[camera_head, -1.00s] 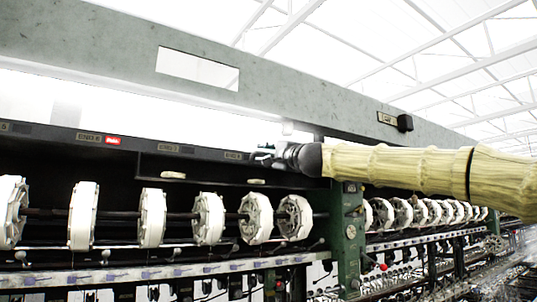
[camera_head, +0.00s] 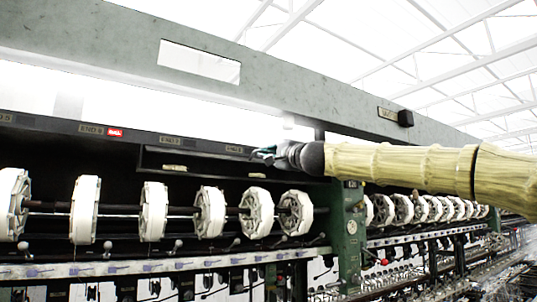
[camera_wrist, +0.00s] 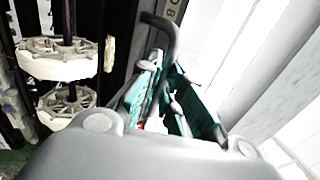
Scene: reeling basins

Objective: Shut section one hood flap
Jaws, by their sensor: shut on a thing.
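The hood flap (camera_head: 215,166) is a long dark panel under the label strip, above the reels, with two small tan plates on it. My gripper (camera_head: 265,154) is at the flap's right part, reaching in from the right. In the wrist view, its teal fingers (camera_wrist: 168,95) are shut around a dark bent bar (camera_wrist: 168,35), which looks like a handle. The bar's lower part is hidden between the fingers. How far the flap stands open is hard to tell.
White reels (camera_head: 209,215) stand in a row on a shaft just below the flap. A green post (camera_head: 349,240) stands right of them, under my arm. A grey-green beam (camera_head: 290,88) runs above. A red tag (camera_head: 115,133) marks the label strip.

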